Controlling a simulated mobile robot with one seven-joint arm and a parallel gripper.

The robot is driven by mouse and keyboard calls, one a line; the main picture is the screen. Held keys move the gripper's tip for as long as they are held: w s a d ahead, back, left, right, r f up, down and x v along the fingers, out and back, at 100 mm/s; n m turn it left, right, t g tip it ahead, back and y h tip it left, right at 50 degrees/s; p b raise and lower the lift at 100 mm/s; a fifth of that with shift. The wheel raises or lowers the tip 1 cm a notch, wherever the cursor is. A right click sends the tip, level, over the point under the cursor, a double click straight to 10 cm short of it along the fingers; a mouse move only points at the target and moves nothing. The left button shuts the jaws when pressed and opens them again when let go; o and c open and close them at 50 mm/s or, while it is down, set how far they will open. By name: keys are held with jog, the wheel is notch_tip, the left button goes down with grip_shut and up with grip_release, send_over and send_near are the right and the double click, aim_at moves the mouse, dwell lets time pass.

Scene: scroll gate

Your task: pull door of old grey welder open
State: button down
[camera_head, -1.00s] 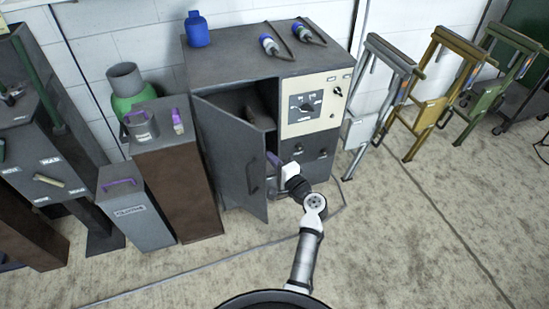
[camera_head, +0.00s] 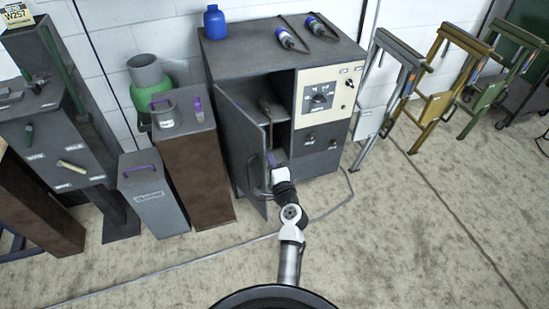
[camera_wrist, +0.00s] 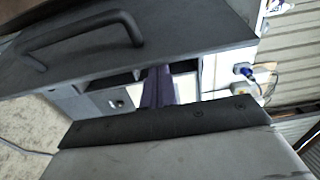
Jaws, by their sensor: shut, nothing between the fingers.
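The grey welder (camera_head: 225,62) is a boxy cabinet against the wall, with a cream control panel (camera_head: 322,97) at its upper right. Its door (camera_head: 238,140), hinged on the left, stands well open and shows the dark inside with a shelf. The door's dark bar handle (camera_head: 250,174) is on its outer face; the handle (camera_wrist: 85,35) also shows large in the wrist view. My gripper (camera_head: 271,158) is shut and empty, with purple fingers at the inner side of the door near its free edge. The fingers also show in the wrist view (camera_wrist: 158,86); whether they touch the door is unclear.
A brown box (camera_head: 195,170) and a grey bin (camera_head: 153,195) stand close left of the door. A green gas bottle (camera_head: 150,92) is behind them. Folding stands (camera_head: 385,85) are at the right. A cable lies on the floor; the front floor is clear.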

jog(key=s+a+p, duration=0.1)
jog(key=s+a, duration=0.3)
jog(key=a, duration=0.3)
dwell(0.6)
